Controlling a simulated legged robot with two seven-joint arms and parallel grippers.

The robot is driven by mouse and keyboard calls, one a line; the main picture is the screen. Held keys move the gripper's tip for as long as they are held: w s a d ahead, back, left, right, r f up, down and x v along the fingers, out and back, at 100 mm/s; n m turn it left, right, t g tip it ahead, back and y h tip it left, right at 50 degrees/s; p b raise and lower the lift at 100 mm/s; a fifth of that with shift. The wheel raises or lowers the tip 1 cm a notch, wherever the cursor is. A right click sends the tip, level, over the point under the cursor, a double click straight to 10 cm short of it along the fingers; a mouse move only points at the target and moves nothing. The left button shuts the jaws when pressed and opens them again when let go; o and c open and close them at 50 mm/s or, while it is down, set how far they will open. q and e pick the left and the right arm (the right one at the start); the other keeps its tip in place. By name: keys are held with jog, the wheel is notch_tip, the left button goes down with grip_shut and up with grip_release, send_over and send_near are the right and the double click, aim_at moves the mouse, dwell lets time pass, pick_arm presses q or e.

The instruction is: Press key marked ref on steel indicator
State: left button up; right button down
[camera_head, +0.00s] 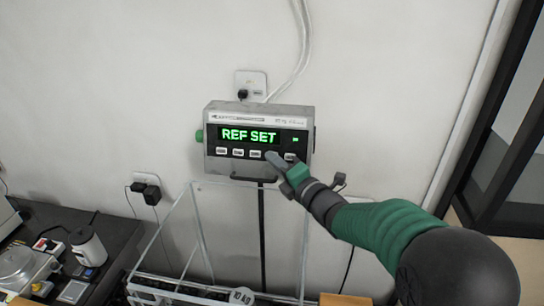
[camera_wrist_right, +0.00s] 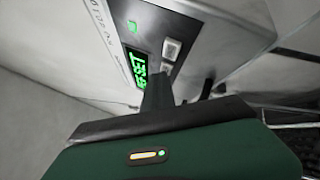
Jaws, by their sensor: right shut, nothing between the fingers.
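The steel indicator (camera_head: 258,113) is mounted on a post against the wall in the head view. Its green display (camera_head: 249,135) reads "REF SET". A row of pale keys (camera_head: 238,153) runs below the display; their labels are too small to read. My right gripper (camera_head: 272,157) is shut and empty, its fingertips over the key row right of centre, hiding a key there. I cannot tell whether the tips touch it. In the right wrist view the gripper (camera_wrist_right: 158,82) points at the indicator face (camera_wrist_right: 190,28), with two keys showing beside it. My left gripper is not in view.
A clear-walled box (camera_head: 175,240) stands below the indicator. A dark bench (camera_head: 112,235) at the left holds a scale with a round steel pan (camera_head: 14,262) and a white container (camera_head: 88,247). A wall socket (camera_head: 251,82) with cables is above the indicator. A dark-framed doorway is at the right.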

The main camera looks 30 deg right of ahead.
jog(key=shift+s, duration=0.15)
jog(key=shift+s+a+r+b, duration=0.1)
jog(key=shift+s+a+b, duration=0.2)
jog(key=shift+b, duration=0.05)
jog(key=shift+s+a+r, duration=0.1)
jog(key=shift+s, duration=0.1)
jog(key=s+a, duration=0.1)
jog(key=s, duration=0.1)
jog(key=s+a+r+b, duration=0.1)
jog(key=a, duration=0.1)
jog(key=shift+s+r, duration=0.2)
jog(key=shift+s, duration=0.2)
jog(key=shift+w, duration=0.1)
jog(key=shift+d, duration=0.1)
